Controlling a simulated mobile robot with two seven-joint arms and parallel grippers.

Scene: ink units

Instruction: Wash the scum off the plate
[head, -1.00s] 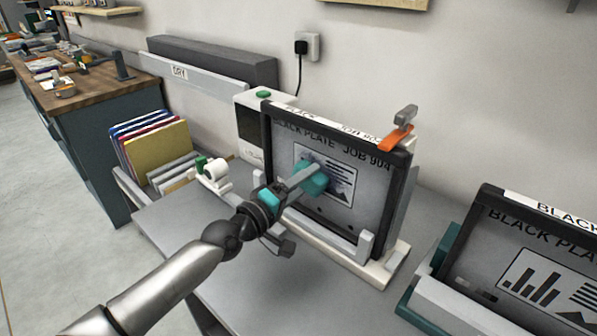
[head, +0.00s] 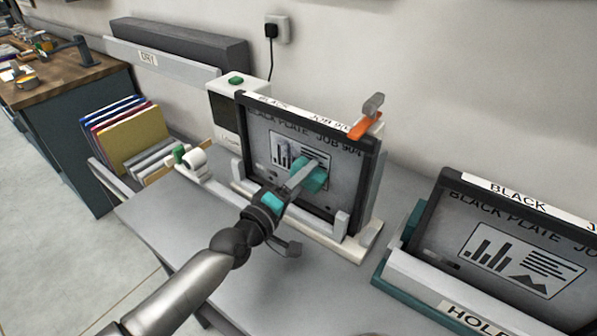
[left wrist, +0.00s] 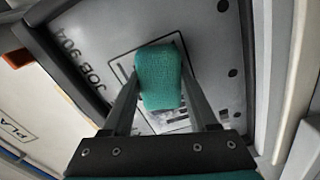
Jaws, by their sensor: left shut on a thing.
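The grey plate (head: 262,140) in a black frame stands upright in a white stand (head: 330,236) on the bench. It reads "BLACK PLATE JOB 904" and carries a printed panel with bars and lines. My left gripper (head: 300,182) is shut on a teal sponge (head: 316,178) in front of the plate, over the right part of the panel. In the left wrist view the sponge (left wrist: 158,78) sits between the two fingers against or very near the plate (left wrist: 205,40); I cannot tell contact. It hides part of the panel. My right gripper is not in view.
A second framed plate (head: 450,240) stands in a teal and white holder (head: 400,262) at the right. An orange clip (head: 364,126) sits on the first frame's top corner. A white roll (head: 195,158) and folders (head: 125,140) are at the left. The bench front (head: 290,295) is clear.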

